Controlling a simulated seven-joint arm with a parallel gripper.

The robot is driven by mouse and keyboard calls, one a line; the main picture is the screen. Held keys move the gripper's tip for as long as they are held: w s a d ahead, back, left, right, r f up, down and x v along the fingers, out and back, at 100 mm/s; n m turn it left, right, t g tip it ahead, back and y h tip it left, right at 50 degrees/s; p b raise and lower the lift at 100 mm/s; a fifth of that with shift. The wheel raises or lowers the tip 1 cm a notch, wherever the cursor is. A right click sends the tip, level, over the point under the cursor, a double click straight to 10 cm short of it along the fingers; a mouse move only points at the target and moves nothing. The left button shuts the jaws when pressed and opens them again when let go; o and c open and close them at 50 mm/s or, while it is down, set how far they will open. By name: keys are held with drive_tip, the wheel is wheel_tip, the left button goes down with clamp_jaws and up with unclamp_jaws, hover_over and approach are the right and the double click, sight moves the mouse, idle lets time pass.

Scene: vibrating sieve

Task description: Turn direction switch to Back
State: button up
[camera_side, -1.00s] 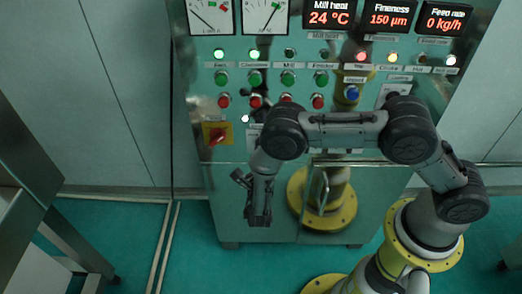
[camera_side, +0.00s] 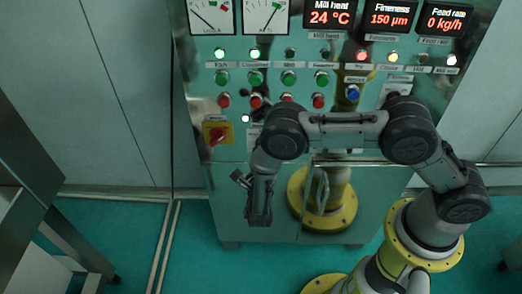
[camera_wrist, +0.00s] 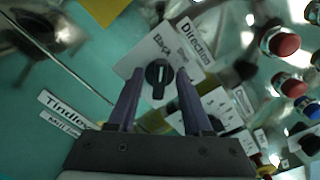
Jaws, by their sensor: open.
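My gripper (camera_wrist: 156,72) is open, with one finger on each side of the knob in that view. I cannot tell whether the fingers touch it or how deep they reach. In the side view my gripper (camera_side: 258,218) hangs in front of the cabinet's lower front, and my arm hides the direction switch.
The panel (camera_side: 235,140) has rows of green buttons (camera_side: 254,78) and red buttons (camera_side: 255,101). A red rotary switch on a yellow plate (camera_side: 217,135) is left of my arm. In the wrist view, red buttons (camera_wrist: 284,44) sit to the right of the knob.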

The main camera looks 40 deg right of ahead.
drive_tip(key=v, duration=1.4)
drive_tip(key=s+d+r+m+g+y, duration=0.2)
drive_tip(key=s+d+r+m+g, duration=0.1)
drive_tip(key=d+r+m+g, duration=0.5)
drive_tip(key=s+d+r+m+g+y, duration=0.1)
drive_tip(key=s+d+r+m+g, duration=0.4)
drive_tip(key=r+m, duration=0.6)
drive_tip(key=s+r+m+t+y, duration=0.5)
drive_tip(key=s+r+m+y, duration=0.4)
drive_tip(key=m, duration=0.8)
drive_tip(key=s+d, duration=0.1)
drive_tip(key=s, duration=0.2)
drive_tip(key=shift+s+t+y, duration=0.25)
drive_tip(key=shift+t+y, duration=0.15)
